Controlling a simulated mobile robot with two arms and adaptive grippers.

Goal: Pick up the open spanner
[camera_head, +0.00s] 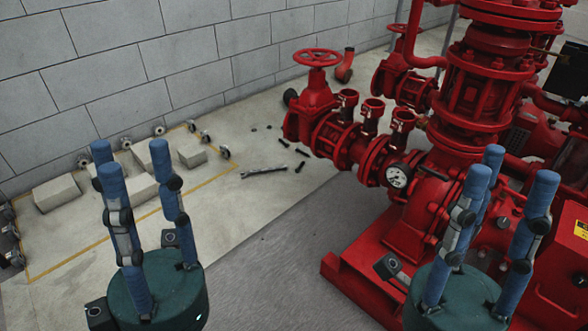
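The open spanner (263,172) is a thin, grey tool lying flat on the pale concrete floor, left of the red pump set. My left gripper (128,157) has blue fingers on a green palm. It is open and empty at the lower left, apart from the spanner. My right gripper (507,168) is also open and empty, in front of the red pump at the right. Nothing hides the spanner.
The red pump set (410,232) with valves and a gauge (397,176) fills the right side. Several dark bolts (299,167) lie near the spanner. Pale blocks (57,192) and small fittings lie around a yellow floor line. A grey block wall (140,60) stands behind.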

